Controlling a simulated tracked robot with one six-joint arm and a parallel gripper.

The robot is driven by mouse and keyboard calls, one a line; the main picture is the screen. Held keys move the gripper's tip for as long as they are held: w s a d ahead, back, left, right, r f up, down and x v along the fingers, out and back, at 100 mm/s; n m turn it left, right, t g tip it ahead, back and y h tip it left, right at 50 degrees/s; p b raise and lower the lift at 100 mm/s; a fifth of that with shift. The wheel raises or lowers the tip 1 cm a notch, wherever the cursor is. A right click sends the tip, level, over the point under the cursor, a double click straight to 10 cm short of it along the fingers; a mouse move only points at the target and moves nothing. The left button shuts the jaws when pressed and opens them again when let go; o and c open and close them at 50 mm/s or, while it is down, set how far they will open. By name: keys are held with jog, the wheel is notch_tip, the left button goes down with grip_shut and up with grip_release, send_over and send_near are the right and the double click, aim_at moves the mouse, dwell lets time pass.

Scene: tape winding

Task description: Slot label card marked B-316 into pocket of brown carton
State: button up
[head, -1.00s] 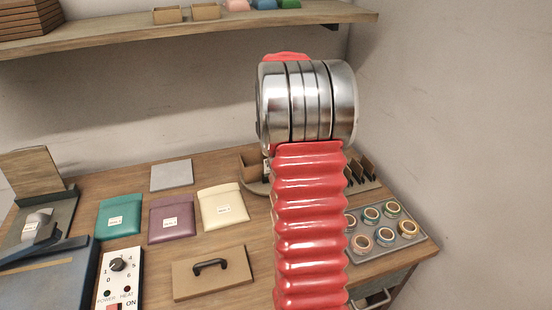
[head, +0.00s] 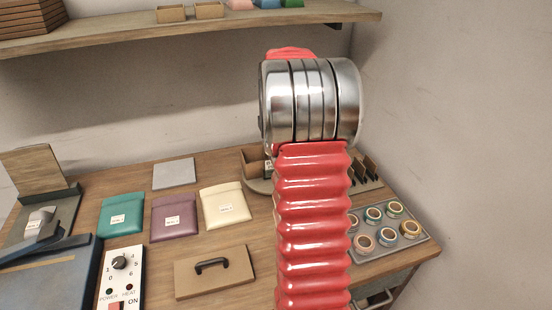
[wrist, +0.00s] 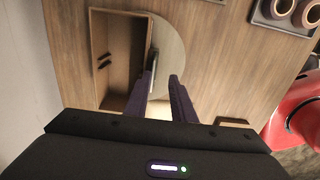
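The brown carton (head: 253,160) stands at the back of the bench, largely hidden behind my arm in the head view. The wrist view looks down into this open carton (wrist: 117,50), which sits partly on a round pale disc (wrist: 172,45). A thin pale and dark piece (wrist: 152,62) stands along the carton's right wall; I cannot tell whether it is the pocket, the card or both, and no B-316 marking is readable. My gripper (wrist: 160,80) has its two dark fingers apart beside that wall, with nothing clearly held between them. The head view hides the gripper.
A rack of upright brown pieces (head: 369,170) and a tray of tape rolls (head: 410,244) lie right of my arm. Teal (head: 121,214), purple (head: 174,218) and cream (head: 225,206) pouches lie left. A handled board (head: 215,280) is in front.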

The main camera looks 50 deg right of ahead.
notch_tip(320, 180, up, 12)
dwell(0.5)
dwell(1.0)
notch_tip(320, 180, down, 4)
jog(key=a+m, duration=0.2)
jog(key=m, duration=0.6)
jog(key=s+a+m+t, duration=0.1)
jog(key=s+a, duration=0.4)
jog(key=a, duration=0.6)
jog(key=s+a+m+t, duration=0.1)
jog(key=s+a, duration=0.4)
jog(key=a, duration=0.7)
jog(key=s+a+m+t, duration=0.2)
jog(key=s+a, duration=0.4)
jog(key=a, duration=0.6)
jog(key=shift+a+r+t, duration=0.15)
jog(key=shift+r+t, duration=0.05)
jog(key=shift+t, duration=0.6)
